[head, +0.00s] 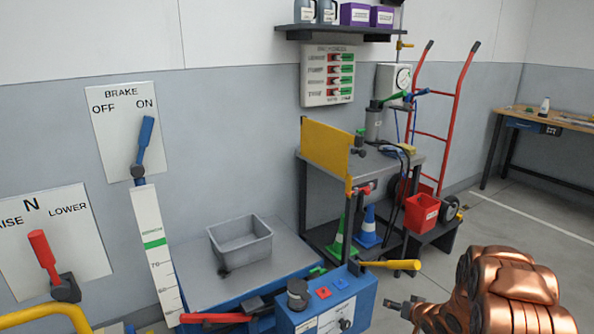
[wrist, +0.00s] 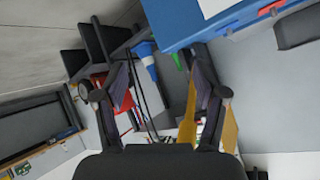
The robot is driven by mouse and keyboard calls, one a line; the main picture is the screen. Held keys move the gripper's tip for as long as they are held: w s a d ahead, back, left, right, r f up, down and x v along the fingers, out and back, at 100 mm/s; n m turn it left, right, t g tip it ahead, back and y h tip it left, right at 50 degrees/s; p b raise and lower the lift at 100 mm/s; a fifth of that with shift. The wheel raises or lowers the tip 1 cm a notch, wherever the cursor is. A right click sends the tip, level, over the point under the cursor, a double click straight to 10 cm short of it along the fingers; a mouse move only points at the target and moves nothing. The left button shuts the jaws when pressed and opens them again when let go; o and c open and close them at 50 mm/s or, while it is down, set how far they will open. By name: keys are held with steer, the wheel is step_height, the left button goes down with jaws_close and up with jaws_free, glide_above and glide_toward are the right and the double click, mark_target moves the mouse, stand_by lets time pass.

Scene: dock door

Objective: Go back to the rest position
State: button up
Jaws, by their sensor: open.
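My gripper (head: 398,307) is at the lower right of the head view, at the end of my copper-coloured arm. In the wrist view its two fingers (wrist: 158,85) stand wide apart with nothing between them. It is open and empty, in the air to the right of the blue control box (head: 330,308). The gripper touches nothing that I can see.
Left are the BRAKE lever (head: 145,138) and red RAISE/LOWER lever (head: 43,252). A grey bin (head: 240,243) sits on a grey platform. Behind are a workbench (head: 388,162), traffic cones (head: 367,228) and a red hand truck (head: 452,115). Floor at the right is clear.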

steer(key=s+r+g+h+p, duration=0.3)
steer(key=s+r+p, duration=0.35)
steer(key=r, duration=0.75)
steer(key=s+r+g+h+p, duration=0.2)
steer(key=s+r+p, duration=0.1)
steer(key=s+r, duration=0.8)
steer(key=s+a+r+g+y+p, duration=0.1)
steer(key=s+a+r+g+p, duration=0.1)
steer(key=s+r, duration=0.5)
steer(key=s+a+r+n+g+p, duration=0.1)
steer(key=s+a+r+g+p, duration=0.2)
steer(key=s, duration=1.2)
steer(key=s+a+r+n+g+y+p, duration=0.1)
steer(key=s+a+r+g+p, duration=0.1)
steer(key=s+a+r+p, duration=0.4)
steer(key=s+a+r, duration=0.3)
steer(key=s+r, duration=0.2)
steer(key=r, duration=0.1)
steer(key=shift+a+r+y, duration=0.15)
steer(key=shift+r+y, duration=0.15)
